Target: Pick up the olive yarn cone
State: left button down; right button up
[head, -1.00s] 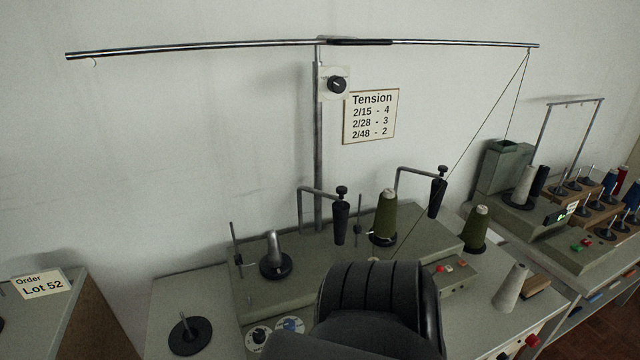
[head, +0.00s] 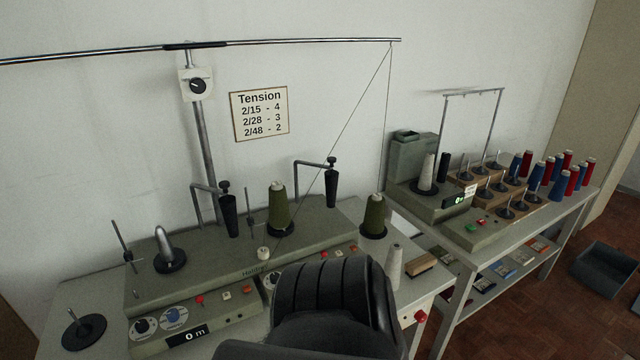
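Two olive yarn cones show in the head view. One olive cone (head: 278,208) stands upright on a black disc on top of the green-grey machine. The other olive cone (head: 374,215) stands upright on a black base at the machine's right end. A thin thread runs from the overhead bar down past the first cone. Neither of my grippers is in view; only a black padded shape stands in the lower middle and hides the front of the machine.
Further right, a second bench (head: 447,261) bears a winder with a pale cone (head: 427,172) and several red and blue cones. A dark bin (head: 604,268) sits on the floor.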

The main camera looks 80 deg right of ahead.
aim_at(279, 216)
jog(key=k, duration=0.55)
jog(key=z, duration=1.15)
jog(key=i, duration=0.5)
